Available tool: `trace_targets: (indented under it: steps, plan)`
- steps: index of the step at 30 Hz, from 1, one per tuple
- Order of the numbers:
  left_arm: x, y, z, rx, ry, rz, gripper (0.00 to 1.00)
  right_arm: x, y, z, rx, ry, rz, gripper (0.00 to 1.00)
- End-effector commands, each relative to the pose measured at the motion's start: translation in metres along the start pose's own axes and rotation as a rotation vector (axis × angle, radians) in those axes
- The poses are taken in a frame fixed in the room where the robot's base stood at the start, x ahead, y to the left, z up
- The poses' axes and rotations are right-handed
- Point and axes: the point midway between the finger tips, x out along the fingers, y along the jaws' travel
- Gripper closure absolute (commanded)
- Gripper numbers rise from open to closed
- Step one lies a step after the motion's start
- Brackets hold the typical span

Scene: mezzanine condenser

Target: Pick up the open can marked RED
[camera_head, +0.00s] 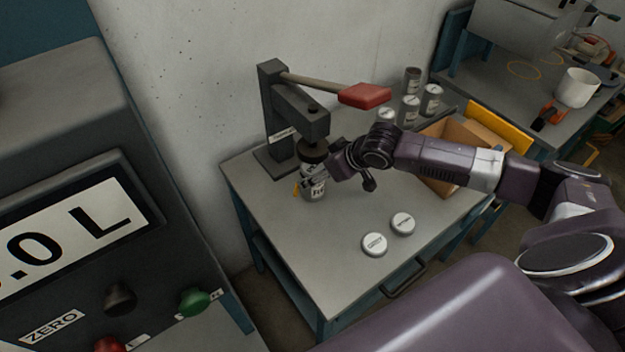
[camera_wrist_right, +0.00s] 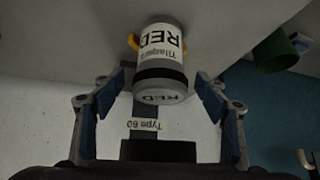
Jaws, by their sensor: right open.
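A can marked RED (camera_wrist_right: 160,48), with a white label and a dark band, shows upside down in the wrist view. Its grey end also bears the word RED; I cannot tell whether it is open. In the head view a can (camera_head: 315,188) stands at the lever press (camera_head: 300,122), below its dark round head, partly hidden by my gripper. My right gripper (camera_head: 326,176) is at this can. In the wrist view the fingers of the right gripper (camera_wrist_right: 160,88) are apart on either side of the can, with gaps showing. My left gripper is not in view.
Two round white-topped pieces (camera_head: 375,244) lie on the grey table (camera_head: 300,245) near its front. Several cans (camera_head: 431,98) and a cardboard box (camera_head: 440,185) are at the back right. The press's red handle (camera_head: 364,95) reaches out above my right wrist. A white mug (camera_head: 577,87) stands on another bench.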

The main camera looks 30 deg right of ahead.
Motion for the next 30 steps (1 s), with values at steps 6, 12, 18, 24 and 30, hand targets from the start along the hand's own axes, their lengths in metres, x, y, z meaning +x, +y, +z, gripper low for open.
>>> trace_targets:
  steps: [6, 12, 18, 24, 30]
  plan:
    - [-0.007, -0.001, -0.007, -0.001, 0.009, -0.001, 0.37, 0.024, -0.001, -0.002, 0.000, 0.000, 0.000, 0.33]
    - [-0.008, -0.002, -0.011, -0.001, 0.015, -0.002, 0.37, 0.029, -0.001, -0.001, -0.002, 0.001, 0.001, 0.33]
    - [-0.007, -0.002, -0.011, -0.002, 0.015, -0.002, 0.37, 0.029, -0.001, -0.001, -0.002, 0.000, 0.000, 0.40]
    - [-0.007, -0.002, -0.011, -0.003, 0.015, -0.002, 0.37, 0.029, -0.001, -0.001, -0.002, 0.000, 0.000, 0.62]
    - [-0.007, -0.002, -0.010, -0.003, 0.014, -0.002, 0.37, 0.029, -0.001, -0.001, -0.002, 0.000, 0.000, 0.84]
